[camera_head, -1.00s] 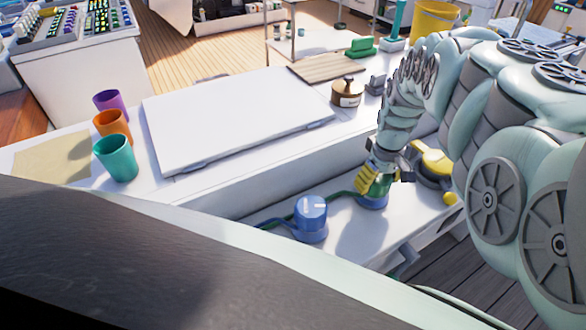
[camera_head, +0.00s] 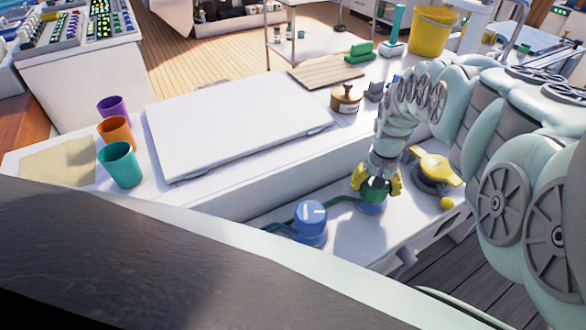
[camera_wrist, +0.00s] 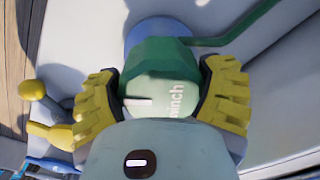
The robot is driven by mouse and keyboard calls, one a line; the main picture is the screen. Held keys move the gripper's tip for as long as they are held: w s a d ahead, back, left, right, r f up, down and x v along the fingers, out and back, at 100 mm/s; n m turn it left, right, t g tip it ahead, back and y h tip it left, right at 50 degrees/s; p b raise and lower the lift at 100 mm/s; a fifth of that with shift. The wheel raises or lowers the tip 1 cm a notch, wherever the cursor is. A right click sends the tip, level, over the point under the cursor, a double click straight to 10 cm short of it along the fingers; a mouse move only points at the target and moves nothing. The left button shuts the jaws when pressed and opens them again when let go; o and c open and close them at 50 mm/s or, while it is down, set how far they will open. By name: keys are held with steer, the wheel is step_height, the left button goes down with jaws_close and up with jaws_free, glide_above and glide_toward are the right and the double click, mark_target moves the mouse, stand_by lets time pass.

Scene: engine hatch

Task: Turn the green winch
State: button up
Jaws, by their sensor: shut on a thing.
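The green winch (camera_head: 374,196) stands on a blue base on the white ledge, with a green hose or handle running left from it. In the wrist view, the winch (camera_wrist: 165,95) shows its round top with the word "winch" and a white mark. My gripper (camera_head: 376,184) comes down on it from above. In the wrist view, the yellow ribbed fingers of my gripper (camera_wrist: 160,97) are shut on opposite sides of the winch. My palm hides part of the winch top.
A blue knob (camera_head: 311,218) stands left of the winch, and a yellow-handled valve (camera_head: 435,168) stands close on the right. A white hatch lid (camera_head: 235,122) lies behind. Three cups, including a teal one (camera_head: 120,165), stand at the left. A brown pot (camera_head: 346,98) stands behind my arm.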

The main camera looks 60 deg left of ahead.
steer(key=shift+m, duration=0.5)
steer(key=o, duration=1.1)
steer(key=shift+c, duration=0.2)
step_height(320, 180, up, 12)
steer(key=shift+w, duration=0.1)
stand_by(0.3)
